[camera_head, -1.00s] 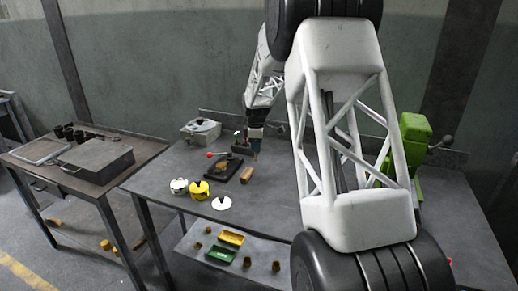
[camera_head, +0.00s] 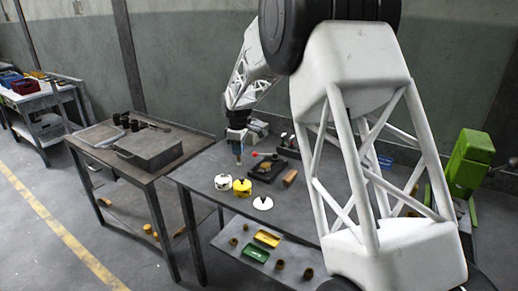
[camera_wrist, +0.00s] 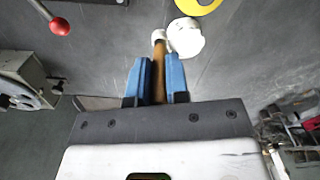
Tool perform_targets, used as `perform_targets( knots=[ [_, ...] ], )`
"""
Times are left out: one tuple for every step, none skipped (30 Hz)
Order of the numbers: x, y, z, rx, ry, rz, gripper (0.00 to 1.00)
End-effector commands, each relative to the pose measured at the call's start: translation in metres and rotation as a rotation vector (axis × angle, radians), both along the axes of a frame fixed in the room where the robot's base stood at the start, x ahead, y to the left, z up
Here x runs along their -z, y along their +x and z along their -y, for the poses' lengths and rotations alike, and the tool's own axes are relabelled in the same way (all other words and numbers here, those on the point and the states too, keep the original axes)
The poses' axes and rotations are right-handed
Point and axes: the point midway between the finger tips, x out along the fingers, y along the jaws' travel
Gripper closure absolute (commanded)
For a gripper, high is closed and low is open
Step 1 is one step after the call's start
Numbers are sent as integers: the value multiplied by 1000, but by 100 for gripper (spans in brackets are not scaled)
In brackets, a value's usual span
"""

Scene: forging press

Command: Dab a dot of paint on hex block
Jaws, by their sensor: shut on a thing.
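My gripper (camera_head: 239,158) has blue fingers, also seen in the wrist view (camera_wrist: 160,82). They are shut on a brown-handled dabber (camera_wrist: 159,72) with a pale tip. In the wrist view the tip appears right beside the white pot (camera_wrist: 187,38); I cannot tell whether they touch. In the head view the gripper is behind the white pot (camera_head: 222,182) and the yellow pot (camera_head: 242,187), left of a black fixture (camera_head: 263,172). A brass-coloured piece (camera_head: 267,166) in the fixture may be the hex block; its shape is too small to tell.
A red-knobbed lever (camera_wrist: 60,26) is at left in the wrist view. A brown block (camera_head: 290,177) lies right of the fixture. A white notched disc (camera_head: 263,203) lies near the front edge. A grey box (camera_head: 150,147) stands on the left table. A green machine (camera_head: 467,165) is at right.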

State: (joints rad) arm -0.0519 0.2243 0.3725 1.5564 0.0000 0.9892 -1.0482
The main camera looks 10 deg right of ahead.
Motion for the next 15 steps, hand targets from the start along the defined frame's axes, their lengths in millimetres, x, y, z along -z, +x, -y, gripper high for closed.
perform_targets(
  knots=[
    [-2,-1,-14,-3,0,1,100],
    [-2,-1,-21,-3,0,1,100],
    [-4,-2,-30,-3,0,2,100],
    [-4,-2,-35,-3,0,2,100],
    [-5,-3,-40,-2,0,2,100],
    [-6,-4,-47,-2,0,2,100],
    [-6,-4,-51,-2,0,2,100],
    [-6,-5,-55,-2,0,2,100],
    [-6,-6,-58,-1,0,1,100],
    [-7,-6,-61,-1,0,1,100],
    [-7,-6,-63,0,0,1,100],
    [-7,-7,-65,0,0,1,100],
    [-7,-7,-66,0,0,1,100],
    [-7,-7,-67,0,0,1,100],
    [-7,-7,-67,1,0,1,100]
  ],
)
